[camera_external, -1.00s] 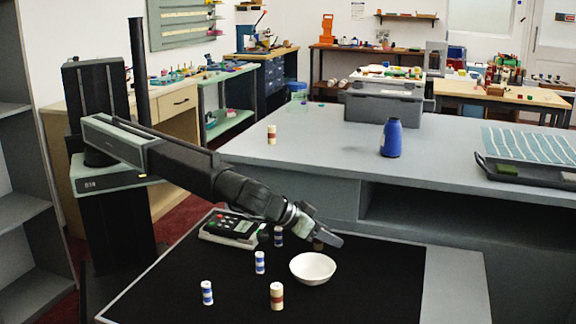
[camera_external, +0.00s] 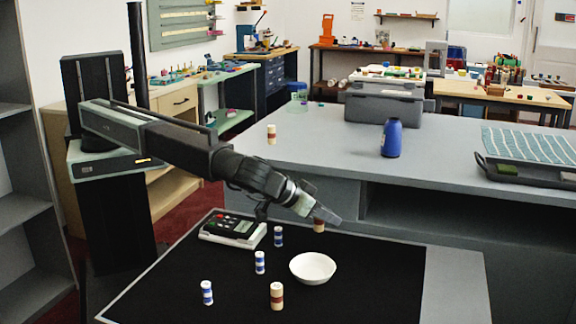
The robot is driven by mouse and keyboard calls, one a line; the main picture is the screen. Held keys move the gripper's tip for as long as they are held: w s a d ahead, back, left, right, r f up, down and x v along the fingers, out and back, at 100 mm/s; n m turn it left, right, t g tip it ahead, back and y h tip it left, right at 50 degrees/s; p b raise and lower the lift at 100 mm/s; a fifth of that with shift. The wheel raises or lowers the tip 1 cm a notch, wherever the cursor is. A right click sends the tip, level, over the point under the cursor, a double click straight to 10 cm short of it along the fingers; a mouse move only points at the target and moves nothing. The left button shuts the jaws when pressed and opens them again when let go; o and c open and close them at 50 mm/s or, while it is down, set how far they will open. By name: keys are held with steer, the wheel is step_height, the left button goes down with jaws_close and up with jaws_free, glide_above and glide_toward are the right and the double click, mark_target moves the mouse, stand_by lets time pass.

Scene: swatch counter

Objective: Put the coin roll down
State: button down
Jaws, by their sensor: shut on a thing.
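My gripper (camera_external: 324,216) is shut on a tan and brown coin roll (camera_external: 319,226), which hangs under the fingertips, above and behind the white bowl (camera_external: 313,268). The fingers hide the roll's top. Another tan and brown coin roll (camera_external: 277,296) stands upright on the black mat (camera_external: 375,285) at the front. Blue and white rolls stand on the mat to the left: one at the front left (camera_external: 207,293), one in the middle (camera_external: 260,262), one near the device (camera_external: 278,236). A further brown-banded roll (camera_external: 271,134) stands on the grey counter behind.
A device with a keypad and screen (camera_external: 233,229) sits at the mat's back left. The mat right of the bowl is clear. A blue bottle (camera_external: 391,138), a grey case (camera_external: 384,103) and a dark tray (camera_external: 527,172) are on the raised counter behind.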

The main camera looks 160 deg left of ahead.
step_height(320, 180, up, 5)
steer(key=p, duration=0.3)
steer(key=shift+f, duration=0.2)
